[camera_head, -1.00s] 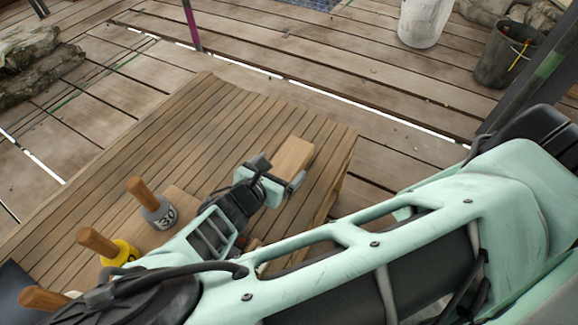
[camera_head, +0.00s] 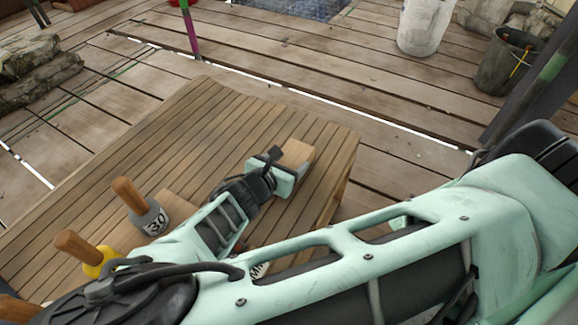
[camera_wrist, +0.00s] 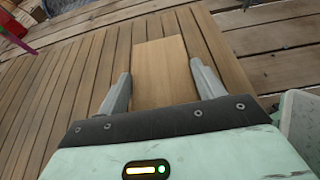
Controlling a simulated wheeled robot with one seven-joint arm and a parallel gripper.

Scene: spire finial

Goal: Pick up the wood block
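The wood block (camera_head: 298,152) is a plain, light-brown rectangular piece near the right edge of the slatted wooden table (camera_head: 190,125). My gripper (camera_head: 278,165) is low over the table at the block. In the wrist view the block (camera_wrist: 164,68) lies between the two grey fingers of my gripper (camera_wrist: 162,85), one along each long side. Its far end reaches beyond the fingertips. The block's near end is hidden by my gripper.
A grey weight marked 30 (camera_head: 153,218) and a yellow one (camera_head: 100,262), both with wooden handles, stand at the table's left front. A white bucket (camera_head: 425,27) and a dark bucket (camera_head: 508,62) stand on the deck behind. The table's middle is clear.

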